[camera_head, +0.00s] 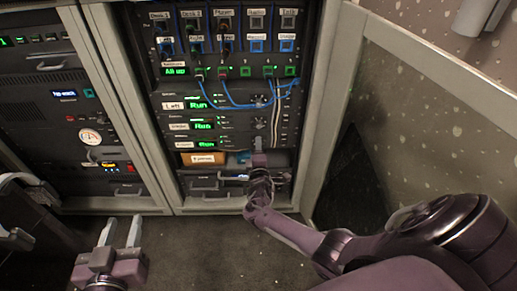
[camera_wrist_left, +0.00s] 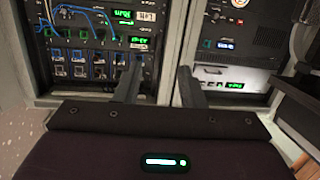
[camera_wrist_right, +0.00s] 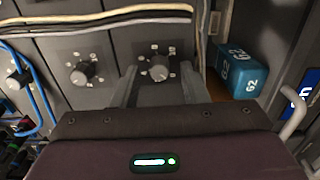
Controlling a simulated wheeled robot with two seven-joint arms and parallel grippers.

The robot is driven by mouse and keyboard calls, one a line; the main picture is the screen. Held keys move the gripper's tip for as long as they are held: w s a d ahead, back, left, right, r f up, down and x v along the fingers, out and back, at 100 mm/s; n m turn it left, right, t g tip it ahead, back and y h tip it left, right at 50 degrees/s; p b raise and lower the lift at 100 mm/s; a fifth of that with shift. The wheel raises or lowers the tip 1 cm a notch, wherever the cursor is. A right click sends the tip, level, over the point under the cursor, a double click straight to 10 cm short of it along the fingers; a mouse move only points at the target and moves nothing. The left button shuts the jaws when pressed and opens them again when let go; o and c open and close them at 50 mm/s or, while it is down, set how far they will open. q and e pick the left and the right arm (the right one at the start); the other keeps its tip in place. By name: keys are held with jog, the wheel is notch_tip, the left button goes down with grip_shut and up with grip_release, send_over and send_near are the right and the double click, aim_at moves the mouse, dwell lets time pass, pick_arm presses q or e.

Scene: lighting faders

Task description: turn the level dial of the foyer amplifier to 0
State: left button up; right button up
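Three stacked amplifiers with green displays sit in the middle rack, and the lowest (camera_head: 207,144) has a small label I cannot read. My right gripper (camera_head: 258,142) is at the right end of that lowest unit and hides its dial in the head view. In the right wrist view a round grey level dial (camera_wrist_right: 158,73) with marks around it sits between the tips of my right gripper's fingers. The fingers are spread, with a gap on each side of the dial. I cannot read its setting. My left gripper (camera_head: 122,220) is open and empty, low in front of the racks.
Other dials (camera_wrist_right: 83,73) sit beside this one in the right wrist view. Pale cables (camera_wrist_right: 95,22) run close past the dials. A blue box (camera_wrist_right: 241,72) lies in an open compartment. Blue patch cables (camera_head: 232,104) hang above. A rack door (camera_head: 435,110) stands open at right.

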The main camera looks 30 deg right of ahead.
dwell(0.3)
pick_arm(q)
jog(key=s+a+f+g+y+p, duration=0.3)
jog(key=s+f+g, duration=0.6)
jog(key=f, duration=0.6)
jog(key=shift+s+f+y, duration=0.3)
jog(key=shift+s, duration=0.85)
pick_arm(e)
jog(key=v, duration=0.7)
jog(key=shift+s+a, duration=0.2)
jog(key=shift+s, duration=0.15)
